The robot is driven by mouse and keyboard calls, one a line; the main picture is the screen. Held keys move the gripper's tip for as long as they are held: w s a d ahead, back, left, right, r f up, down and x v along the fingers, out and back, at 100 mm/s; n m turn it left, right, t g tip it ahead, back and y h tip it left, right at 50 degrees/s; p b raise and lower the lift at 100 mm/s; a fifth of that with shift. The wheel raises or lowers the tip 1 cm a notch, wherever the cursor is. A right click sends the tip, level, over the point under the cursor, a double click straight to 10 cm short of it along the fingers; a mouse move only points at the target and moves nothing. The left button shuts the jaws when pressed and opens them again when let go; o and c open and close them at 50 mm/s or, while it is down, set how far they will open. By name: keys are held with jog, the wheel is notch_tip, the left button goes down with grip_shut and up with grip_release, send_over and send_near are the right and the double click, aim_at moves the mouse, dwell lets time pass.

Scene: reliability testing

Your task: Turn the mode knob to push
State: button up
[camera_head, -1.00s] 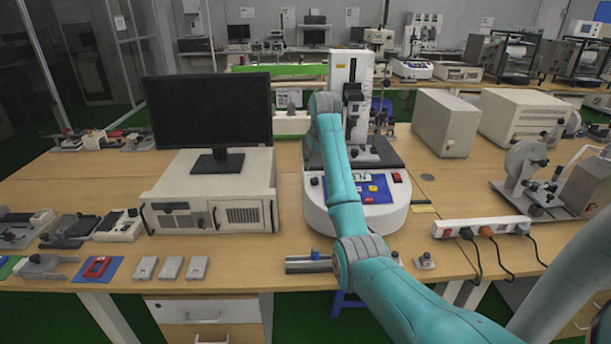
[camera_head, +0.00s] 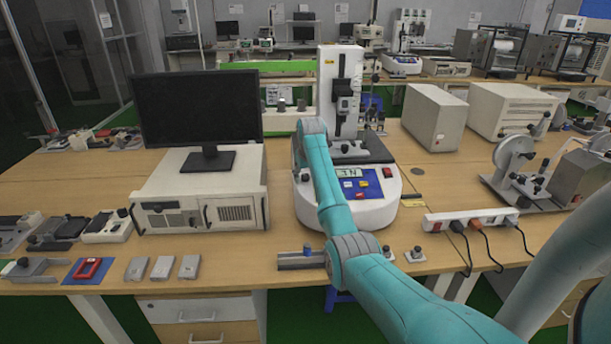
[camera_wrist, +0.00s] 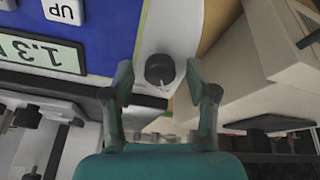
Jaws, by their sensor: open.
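The test stand is a white machine with a rounded base (camera_head: 376,212) and a tall column (camera_head: 327,90). Its blue panel (camera_head: 372,188) carries a small display and buttons. In the wrist view, the round dark mode knob (camera_wrist: 160,69) sits on the white casing beside the blue panel, with a light pointer mark at its lower edge. My gripper (camera_wrist: 161,76) is open, one finger on either side of the knob, with visible gaps to it. The knob's labels cannot be read. In the head view, my arm hides the gripper.
A monitor (camera_head: 198,108) on a beige computer case (camera_head: 199,215) stands left of the tester. A power strip (camera_head: 468,218) with cables lies to the right. A metal fixture (camera_head: 300,261) and small parts lie along the front edge.

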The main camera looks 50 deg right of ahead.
grip_shut()
jog(key=shift+m, duration=0.3)
jog(key=m, duration=0.5)
jog(key=shift+g, duration=0.3)
jog(key=m, duration=0.6)
jog(key=shift+g+h, duration=0.3)
jog(key=shift+m, duration=0.4)
grip_release()
jog(key=shift+r, duration=0.15)
